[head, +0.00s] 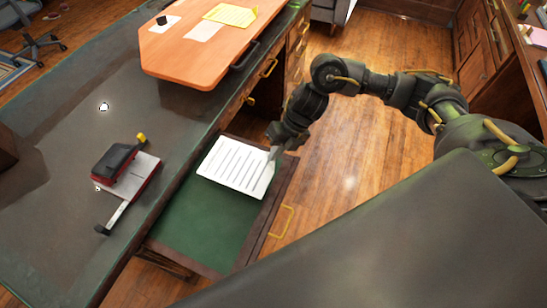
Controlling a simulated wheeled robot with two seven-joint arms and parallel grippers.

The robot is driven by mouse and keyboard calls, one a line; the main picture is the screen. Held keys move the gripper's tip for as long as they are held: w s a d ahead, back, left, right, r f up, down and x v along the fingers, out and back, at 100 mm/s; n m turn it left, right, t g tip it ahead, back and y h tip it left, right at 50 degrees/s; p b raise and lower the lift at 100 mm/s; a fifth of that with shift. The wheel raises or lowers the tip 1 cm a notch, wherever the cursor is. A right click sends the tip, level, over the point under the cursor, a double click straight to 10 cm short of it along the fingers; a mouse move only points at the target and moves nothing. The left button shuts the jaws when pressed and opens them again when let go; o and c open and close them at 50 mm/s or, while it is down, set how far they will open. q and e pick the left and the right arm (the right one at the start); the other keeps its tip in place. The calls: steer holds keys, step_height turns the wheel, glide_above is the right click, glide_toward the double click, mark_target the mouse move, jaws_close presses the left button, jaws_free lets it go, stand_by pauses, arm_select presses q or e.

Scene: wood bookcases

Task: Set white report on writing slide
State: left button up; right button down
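The white report (234,167), a sheet with dark lines of print, is over the far part of the green-topped writing slide (205,225). The slide is pulled out from the desk, and its near part is bare. My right gripper (272,154) is at the report's right edge, with its fingers closed at that edge. Whether the report rests flat on the slide or is slightly above it is hard to tell. My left gripper is not in view.
The dark desk top (60,150) bears a red and black device (125,170) with a metal arm. A raised orange wood board (195,50) holds yellow and white papers. A brass pull (281,221) is on the slide's front. Wood floor lies open to the right.

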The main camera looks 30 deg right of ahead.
steer(key=shift+w+a+f, duration=0.1)
steer(key=shift+f, duration=0.1)
step_height(320, 180, down, 3)
steer(key=shift+w+f+p, duration=0.15)
steer(key=shift+f+p, duration=0.05)
steer(key=shift+p, duration=0.1)
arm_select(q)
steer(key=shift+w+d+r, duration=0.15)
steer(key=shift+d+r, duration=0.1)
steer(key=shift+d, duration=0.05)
arm_select(e)
steer(key=shift+a, duration=0.1)
steer(key=c, duration=1.7)
jaws_free()
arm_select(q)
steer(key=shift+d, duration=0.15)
arm_select(e)
steer(key=shift+r, duration=0.1)
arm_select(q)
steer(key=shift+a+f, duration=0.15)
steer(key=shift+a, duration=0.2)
arm_select(e)
steer(key=v, duration=1.2)
